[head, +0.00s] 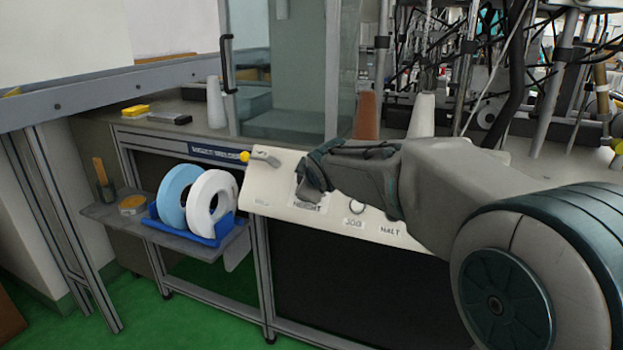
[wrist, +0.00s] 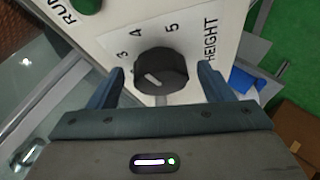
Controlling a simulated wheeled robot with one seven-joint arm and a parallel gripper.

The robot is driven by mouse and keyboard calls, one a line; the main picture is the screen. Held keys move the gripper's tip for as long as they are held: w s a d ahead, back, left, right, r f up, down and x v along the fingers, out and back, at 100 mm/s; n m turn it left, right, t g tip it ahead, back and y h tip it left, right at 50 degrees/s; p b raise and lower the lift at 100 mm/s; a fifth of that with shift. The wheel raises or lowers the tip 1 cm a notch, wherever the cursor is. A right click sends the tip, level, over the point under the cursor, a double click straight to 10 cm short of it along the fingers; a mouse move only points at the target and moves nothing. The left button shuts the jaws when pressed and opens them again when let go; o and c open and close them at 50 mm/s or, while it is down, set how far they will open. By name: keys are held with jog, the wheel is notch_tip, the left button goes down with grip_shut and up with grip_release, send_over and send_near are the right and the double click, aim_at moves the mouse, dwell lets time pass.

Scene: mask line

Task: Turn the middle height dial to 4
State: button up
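The black height dial (wrist: 161,72) is in the middle of the wrist view, on a pale panel with the numbers 3, 4 and 5 around it and the word HEIGHT to its right. Its white mark slants up to the left, roughly toward the 3 side; the exact setting is hard to tell. My gripper (wrist: 160,80) is open, with one finger on each side of the dial and a gap showing on both sides. In the head view my gripper (head: 315,182) is at the sloped panel (head: 270,188), above the HEIGHT label, and hides the dial.
A green knob (wrist: 88,5) marked RUN is beside the dial. JOG and HALT labels lie to the right under my arm. A shelf (head: 105,213) holds blue and white rolls (head: 208,200) left of the panel.

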jog(key=shift+r, duration=0.1)
jog(key=shift+s+r, duration=0.25)
jog(key=shift+s, duration=0.05)
jog(key=p+v, duration=0.5)
jog(key=v, duration=0.8)
